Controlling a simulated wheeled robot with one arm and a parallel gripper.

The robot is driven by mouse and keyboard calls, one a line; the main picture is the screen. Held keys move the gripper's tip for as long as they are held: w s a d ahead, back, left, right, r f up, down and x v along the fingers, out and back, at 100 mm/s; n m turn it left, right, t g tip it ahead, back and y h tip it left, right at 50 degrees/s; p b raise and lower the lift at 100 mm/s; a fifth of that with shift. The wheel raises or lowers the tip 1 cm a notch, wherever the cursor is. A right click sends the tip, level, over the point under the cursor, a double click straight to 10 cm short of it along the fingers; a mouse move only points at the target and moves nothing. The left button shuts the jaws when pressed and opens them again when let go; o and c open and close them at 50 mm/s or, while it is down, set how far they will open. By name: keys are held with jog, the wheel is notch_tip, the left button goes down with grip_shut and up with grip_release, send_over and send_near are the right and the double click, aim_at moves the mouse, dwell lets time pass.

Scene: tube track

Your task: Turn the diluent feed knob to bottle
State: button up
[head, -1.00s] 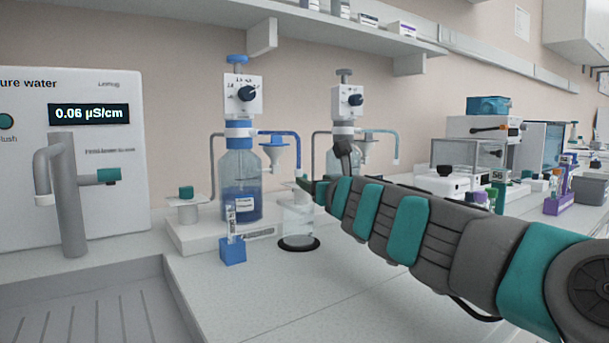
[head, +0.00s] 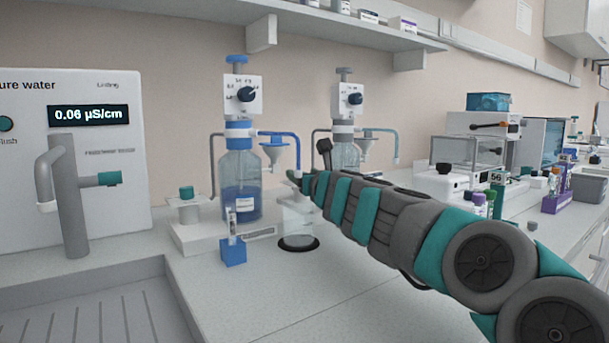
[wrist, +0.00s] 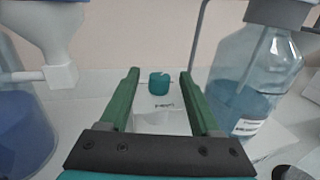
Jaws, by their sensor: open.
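A teal knob (wrist: 159,84) stands on a white block with a small label (wrist: 166,107) that I cannot read. It shows in the wrist view between the two bottles, beyond and between my open fingers, apart from them. My gripper (wrist: 159,75) is open and empty, with green fingers. To its right is a bottle with pale blue liquid (wrist: 250,85); the same bottle shows partly in the head view (head: 345,155). In the head view my arm hides this knob and most of that bottle's base. Which way the knob points is not clear.
A blue-filled bottle (head: 240,185) stands left with its own teal knob (head: 186,192) and a funnel (head: 274,152). A beaker (head: 297,222) and a small blue block (head: 232,252) stand in front.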

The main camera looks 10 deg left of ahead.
jog(key=shift+c, duration=0.2)
grip_shut()
jog(key=shift+r+p, duration=0.1)
jog(key=shift+p, duration=0.2)
jog(key=shift+w+d+r+n+g+y+p, duration=0.1)
jog(key=shift+w+d+n+g+y+p, duration=0.15)
jog(key=shift+n+g+y+p, duration=0.45)
jog(key=shift+w+d+n+g+y, duration=0.15)
jog(key=shift+n+g+y, duration=0.85)
jog(key=shift+y, duration=0.3)
jog(key=shift+n+g+y, duration=0.6)
jog(key=shift+g, duration=0.2)
jog(key=shift+f, duration=0.2)
